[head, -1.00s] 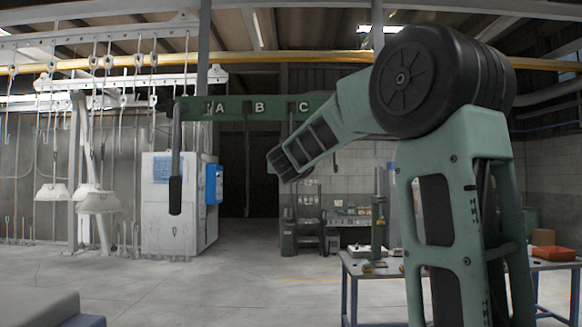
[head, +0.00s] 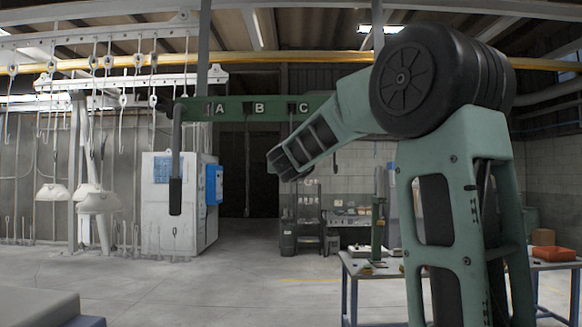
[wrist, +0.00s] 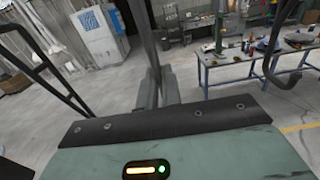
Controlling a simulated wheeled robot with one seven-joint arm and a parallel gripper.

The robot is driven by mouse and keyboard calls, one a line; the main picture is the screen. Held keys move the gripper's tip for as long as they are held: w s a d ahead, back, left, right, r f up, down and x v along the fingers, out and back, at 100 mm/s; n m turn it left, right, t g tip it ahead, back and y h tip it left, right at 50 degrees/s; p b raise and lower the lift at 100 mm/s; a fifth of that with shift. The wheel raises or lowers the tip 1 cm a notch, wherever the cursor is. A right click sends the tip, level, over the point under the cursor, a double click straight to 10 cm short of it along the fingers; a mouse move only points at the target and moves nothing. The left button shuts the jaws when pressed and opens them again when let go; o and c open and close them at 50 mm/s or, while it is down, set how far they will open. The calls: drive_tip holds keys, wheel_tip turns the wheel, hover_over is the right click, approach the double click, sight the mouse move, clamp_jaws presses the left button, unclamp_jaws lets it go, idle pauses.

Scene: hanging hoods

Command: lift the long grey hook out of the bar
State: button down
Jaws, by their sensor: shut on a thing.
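The green bar (head: 275,104) with letters A, B and C crosses the head view, its right part hidden behind my arm. In the head view my gripper (head: 277,166) shows only in part below the bar, near C. The hook's top and its seat in the bar cannot be made out.
A grey post with a black grip (head: 175,195) hangs from the bar's left end. A dark curved rod (wrist: 285,75) is at the wrist view's right, a black frame (wrist: 40,65) at its left. Behind stand a white cabinet (head: 172,215) and a workbench (head: 385,266). Floor between is clear.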

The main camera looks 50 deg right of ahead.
drive_tip(key=shift+r+p, duration=0.8)
drive_tip(key=shift+r, duration=0.5)
drive_tip(key=shift+s+a, duration=0.1)
drive_tip(key=shift+b+v, duration=0.5)
drive_tip(key=shift+v, duration=1.2)
drive_tip(key=p+v, duration=0.1)
drive_tip(key=v, duration=0.9)
drive_tip(key=shift+p, duration=0.4)
drive_tip(key=shift+r, duration=0.1)
